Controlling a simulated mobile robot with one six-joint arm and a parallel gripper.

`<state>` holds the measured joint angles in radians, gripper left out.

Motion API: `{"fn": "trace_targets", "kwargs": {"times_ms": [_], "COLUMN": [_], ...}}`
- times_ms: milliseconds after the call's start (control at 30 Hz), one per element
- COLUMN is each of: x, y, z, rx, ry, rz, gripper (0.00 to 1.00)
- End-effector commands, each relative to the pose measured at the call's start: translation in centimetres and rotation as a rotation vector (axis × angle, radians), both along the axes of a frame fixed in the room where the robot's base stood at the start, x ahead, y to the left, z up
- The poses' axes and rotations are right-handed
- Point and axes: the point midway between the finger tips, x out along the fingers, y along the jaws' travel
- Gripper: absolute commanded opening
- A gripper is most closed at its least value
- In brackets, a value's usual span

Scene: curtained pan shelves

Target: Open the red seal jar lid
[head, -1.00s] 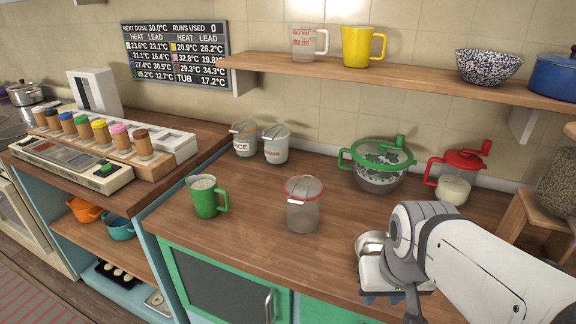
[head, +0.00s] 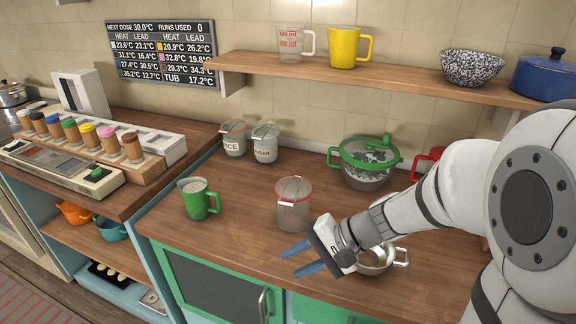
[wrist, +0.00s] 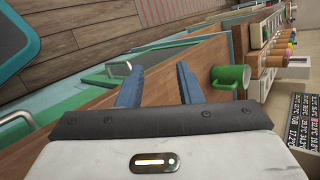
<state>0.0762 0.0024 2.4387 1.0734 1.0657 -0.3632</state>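The red seal jar (head: 292,212) is a clear jar with a red ring around its top, standing upright mid-counter. Its lid (head: 293,189) sits on top with a metal clasp at the front, and looks shut. My gripper (head: 290,262) is open and empty, its two blue fingers pointing left over the counter's front edge, in front of the jar and apart from it. In the wrist view the open fingers (wrist: 160,70) have nothing between them, and the jar is not seen there.
A green mug (head: 198,203) stands left of the jar. Rice (head: 233,143) and sugar (head: 265,147) canisters stand behind. A green-rimmed bowl (head: 364,172) is at the back right. A metal pot (head: 374,262) sits close beside my gripper. A shelf (head: 400,72) hangs above.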

Motion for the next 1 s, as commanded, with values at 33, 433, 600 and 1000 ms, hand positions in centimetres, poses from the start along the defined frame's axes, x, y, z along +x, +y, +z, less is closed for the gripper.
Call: {"fn": "trace_targets", "kwargs": {"times_ms": [33,433,600,1000], "x": [1.8,13.6,14.9,18.1], "y": [0.5,-1.7,-1.7,3.1], "z": [0.5,0.2,-0.1,-1.3], "rx": [0.09,0.488,0.512,0.51], "ry": [0.026,0.003,-0.007,-0.005], "rz": [-0.068,-0.547,-0.593,-0.592], "gripper": [0.32,0.32,0.32,0.32]}}
